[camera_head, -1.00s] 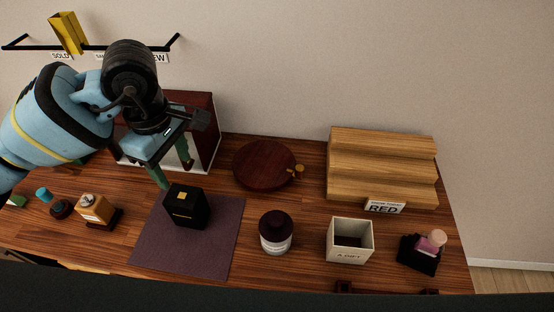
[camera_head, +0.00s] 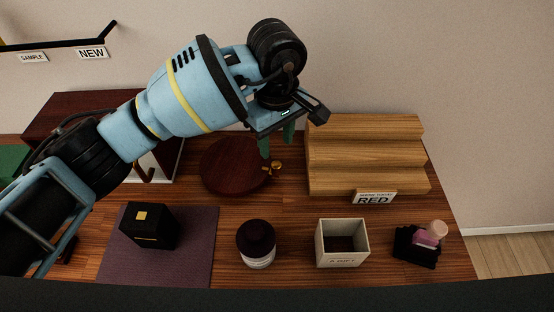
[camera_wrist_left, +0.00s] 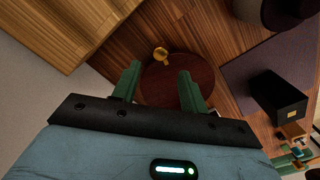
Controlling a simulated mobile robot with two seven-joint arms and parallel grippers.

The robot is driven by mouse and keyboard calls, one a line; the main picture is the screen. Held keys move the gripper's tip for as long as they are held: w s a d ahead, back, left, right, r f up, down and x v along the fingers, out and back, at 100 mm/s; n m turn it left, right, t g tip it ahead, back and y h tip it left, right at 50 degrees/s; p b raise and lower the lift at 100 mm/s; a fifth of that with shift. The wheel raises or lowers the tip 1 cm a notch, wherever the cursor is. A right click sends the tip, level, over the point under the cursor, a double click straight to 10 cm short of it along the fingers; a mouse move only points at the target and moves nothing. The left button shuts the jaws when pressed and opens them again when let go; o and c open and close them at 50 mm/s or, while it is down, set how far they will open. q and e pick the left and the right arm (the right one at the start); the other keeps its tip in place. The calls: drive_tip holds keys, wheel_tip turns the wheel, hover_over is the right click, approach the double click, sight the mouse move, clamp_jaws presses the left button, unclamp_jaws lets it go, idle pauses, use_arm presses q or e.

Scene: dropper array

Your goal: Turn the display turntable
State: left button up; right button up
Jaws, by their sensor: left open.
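The display turntable is a round dark red-brown wooden disc (camera_head: 228,168) on the table, left of the stepped wooden stand. A small gold knob (camera_head: 275,167) sticks out at its right edge. My left gripper (camera_head: 276,150) is above the knob side of the disc, its green fingers pointing down. In the left wrist view the turntable (camera_wrist_left: 178,82) lies between and beyond the two open fingers (camera_wrist_left: 157,88), and the gold knob (camera_wrist_left: 161,54) shows past the fingertips. The gripper is empty; whether a finger touches the knob is unclear. My right gripper is not in view.
In front are a dark-capped jar (camera_head: 256,244), a white open box (camera_head: 342,243) and a pink bottle on a black stand (camera_head: 430,238). A black box (camera_head: 148,226) sits on a purple mat (camera_head: 190,245).

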sight(276, 163)
use_arm(q)
drive_tip(key=shift+f, duration=3.8)
clamp_jaws()
